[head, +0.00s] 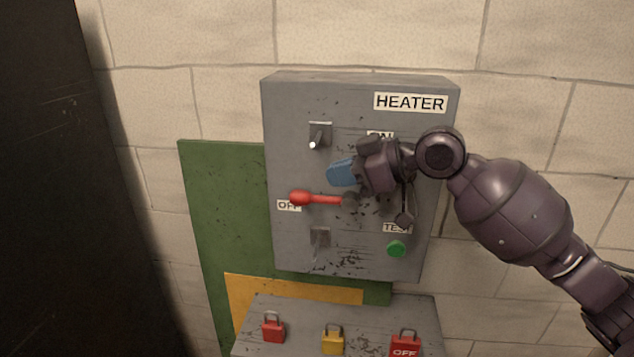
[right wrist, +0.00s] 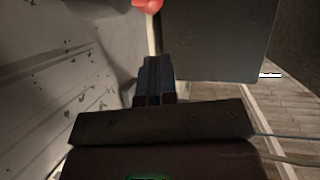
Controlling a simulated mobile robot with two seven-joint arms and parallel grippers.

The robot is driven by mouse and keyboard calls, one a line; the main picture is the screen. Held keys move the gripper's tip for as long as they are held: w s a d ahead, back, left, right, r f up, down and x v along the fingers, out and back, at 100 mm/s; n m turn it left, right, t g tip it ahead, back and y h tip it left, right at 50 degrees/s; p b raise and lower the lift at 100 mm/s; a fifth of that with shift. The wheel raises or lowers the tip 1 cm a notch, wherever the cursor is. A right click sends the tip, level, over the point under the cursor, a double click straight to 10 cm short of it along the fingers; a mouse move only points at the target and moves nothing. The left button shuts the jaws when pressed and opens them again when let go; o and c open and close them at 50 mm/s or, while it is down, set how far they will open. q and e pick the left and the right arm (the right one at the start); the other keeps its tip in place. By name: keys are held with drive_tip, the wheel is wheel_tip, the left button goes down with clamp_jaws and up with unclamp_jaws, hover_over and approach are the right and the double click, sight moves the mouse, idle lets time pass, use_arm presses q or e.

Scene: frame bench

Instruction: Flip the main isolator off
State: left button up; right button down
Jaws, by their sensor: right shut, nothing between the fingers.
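The main isolator on the grey HEATER box (head: 285,110) has a red-ended lever (head: 318,199). The lever lies nearly level, with its red knob at the left beside the OFF label (head: 284,206). The ON label (head: 380,135) is higher up and partly hidden by my right gripper. My right gripper (head: 341,173) is shut and empty, its blue fingers just above the lever in the head view. In the right wrist view the red knob (right wrist: 147,4) and pale shaft show just beyond the shut fingers (right wrist: 154,75); I cannot tell whether they touch. My left gripper is not in view.
A green button (head: 396,249) sits under the TEST label. A dark panel stands at the far left.

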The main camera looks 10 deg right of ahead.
drive_tip(key=shift+v, duration=1.15)
drive_tip(key=s+d+f+m+h, duration=0.25)
drive_tip(key=s+f, duration=0.35)
drive_tip(key=f, duration=0.6)
drive_tip(key=s+d+f+m+h, duration=0.25)
drive_tip(key=s+f, duration=0.35)
drive_tip(key=f, duration=0.6)
drive_tip(key=s+d+f+m+g+h, duration=0.1)
drive_tip(key=s+d+f+m+h, duration=0.35)
drive_tip(key=s, duration=0.55)
drive_tip(key=s+d+f+m+g+h, duration=0.1)
drive_tip(key=s+d+f+m+h, duration=0.4)
drive_tip(key=s, duration=0.6)
drive_tip(key=w+f+n+t+y, duration=0.2)
drive_tip(key=w+f+t, duration=0.5)
drive_tip(key=f, duration=0.4)
drive_tip(key=shift+w+d+t, duration=0.2)
drive_tip(key=shift+w+t, duration=0.1)
drive_tip(key=shift+w, duration=0.05)
